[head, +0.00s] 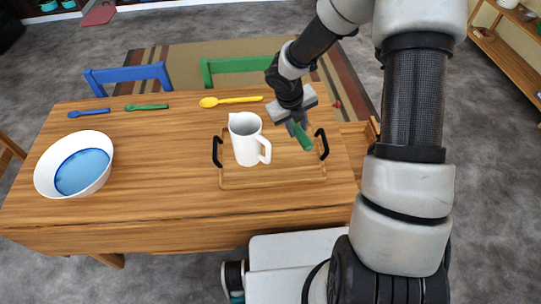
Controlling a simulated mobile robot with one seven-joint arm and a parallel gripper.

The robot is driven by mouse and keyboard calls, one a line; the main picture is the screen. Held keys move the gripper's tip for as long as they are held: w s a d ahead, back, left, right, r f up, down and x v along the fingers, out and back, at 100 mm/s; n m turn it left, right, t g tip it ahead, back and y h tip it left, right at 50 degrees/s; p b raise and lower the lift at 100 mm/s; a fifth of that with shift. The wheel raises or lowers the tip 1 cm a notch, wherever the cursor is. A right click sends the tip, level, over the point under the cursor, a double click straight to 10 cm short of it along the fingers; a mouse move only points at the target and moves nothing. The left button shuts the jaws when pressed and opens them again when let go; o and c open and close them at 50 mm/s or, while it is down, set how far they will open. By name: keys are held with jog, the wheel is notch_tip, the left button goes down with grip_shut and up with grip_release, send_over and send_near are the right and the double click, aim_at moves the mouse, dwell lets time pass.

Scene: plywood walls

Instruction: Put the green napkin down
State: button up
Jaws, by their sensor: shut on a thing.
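My gripper (296,122) is at the far right part of the wooden tray, pointing down. It is shut on the green napkin (302,137), which shows as a small green roll slanting down below the fingers. The napkin is over the right part of the tray (270,178), near its right black handle. I cannot tell whether the napkin touches the tray. The fingertips are partly hidden by the gripper body and the napkin.
A white pitcher (246,140) stands on the tray's left part. A white bowl with blue inside (73,163) is at the table's left. Blue (88,113), green (147,107) and yellow (230,101) spoons lie along the far edge. The table (160,170) is clear between bowl and tray.

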jog(key=shift+w+f+n, duration=0.15)
jog(key=shift+f+n, duration=0.05)
jog(key=shift+n, duration=0.2)
notch_tip(320, 180, down, 9)
jog(key=b, duration=0.3)
jog(key=shift+f, duration=0.2)
jog(key=shift+f, duration=0.2)
jog(key=o, duration=0.7)
jog(key=shift+o, duration=0.2)
jog(key=shift+a, duration=0.1)
